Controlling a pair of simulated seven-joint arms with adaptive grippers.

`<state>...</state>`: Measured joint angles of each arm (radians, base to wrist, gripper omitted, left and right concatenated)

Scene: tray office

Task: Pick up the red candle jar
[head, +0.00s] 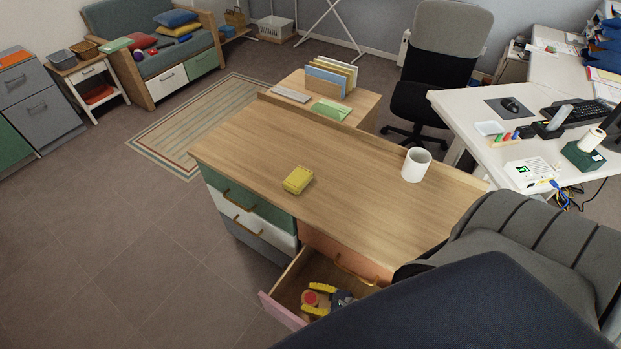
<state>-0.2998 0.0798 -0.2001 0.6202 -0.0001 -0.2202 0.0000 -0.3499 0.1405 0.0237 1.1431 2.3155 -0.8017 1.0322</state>
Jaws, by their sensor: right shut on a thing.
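The red candle jar (310,298) shows as a small round red top inside the open pink-fronted drawer (274,311) of the wooden desk. My right gripper (313,298) reaches down into this drawer from the right. Its yellow fingers lie on either side of the jar, and it is shut on it. The jar's lower part is hidden, and I cannot tell whether it is clear of the drawer floor. My left gripper is not in view.
A grey-black office chair (440,70) and a white computer desk (465,105) stand beyond. Open floor lies to the left.

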